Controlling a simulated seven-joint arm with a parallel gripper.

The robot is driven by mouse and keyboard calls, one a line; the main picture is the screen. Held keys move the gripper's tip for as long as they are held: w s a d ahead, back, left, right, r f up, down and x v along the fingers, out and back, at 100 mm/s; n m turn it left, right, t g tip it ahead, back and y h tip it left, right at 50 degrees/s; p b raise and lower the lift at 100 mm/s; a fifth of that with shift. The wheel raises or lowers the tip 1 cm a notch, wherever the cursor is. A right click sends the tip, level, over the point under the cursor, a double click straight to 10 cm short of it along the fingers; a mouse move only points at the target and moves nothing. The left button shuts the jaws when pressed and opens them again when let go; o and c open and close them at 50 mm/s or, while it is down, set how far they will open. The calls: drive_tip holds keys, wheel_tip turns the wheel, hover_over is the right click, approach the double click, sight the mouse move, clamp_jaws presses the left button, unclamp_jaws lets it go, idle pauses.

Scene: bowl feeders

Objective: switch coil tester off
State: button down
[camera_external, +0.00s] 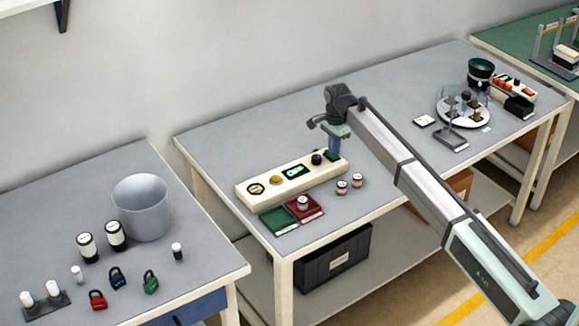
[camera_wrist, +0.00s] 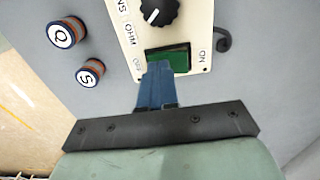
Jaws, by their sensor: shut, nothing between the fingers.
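The coil tester is a long cream panel (camera_external: 272,189) on the middle table, with a round gauge, a yellow button, a green display (camera_external: 295,171) and a black knob (camera_external: 317,159). In the wrist view the panel (camera_wrist: 130,35) shows the black knob (camera_wrist: 160,11) and a green rocker switch (camera_wrist: 170,55) in a dark frame, with "ON" to its right and "OFF" to its left. My gripper (camera_wrist: 160,68) is shut and empty. Its blue fingertips overlap the near edge of the rocker; I cannot tell if they touch it. In the external view my gripper (camera_external: 334,155) is at the panel's right end.
Two coils, marked Q (camera_wrist: 66,32) and S (camera_wrist: 90,73), stand beside the panel. A green tray (camera_external: 279,221) and a red tray (camera_external: 304,207) holding another coil lie in front. A dark cable (camera_wrist: 223,40) leaves the panel's end. Bare tabletop lies behind the panel.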

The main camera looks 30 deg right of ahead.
wheel_tip(320, 180, up, 6)
drive_tip(key=shift+r, duration=0.2)
idle(0.7)
